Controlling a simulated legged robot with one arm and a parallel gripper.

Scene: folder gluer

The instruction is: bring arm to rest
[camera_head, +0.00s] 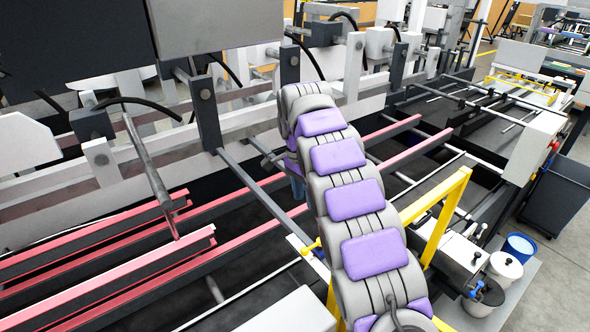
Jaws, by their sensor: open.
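My arm (355,198), grey with purple pads, rises from the bottom right of the head view to the upper middle. It bends over at the top, and a small part of it shows behind the upper links, pointing down over the machine. My gripper is not visible; its end of the arm is hidden behind my own links. I see nothing held.
The folder gluer's red-edged rails (120,283) and dark bars run close behind and left of my arm. A yellow frame (447,215) stands just right of it. Several buckets, one blue (519,247), stand at the right. Grey floor (562,290) is open at the far right.

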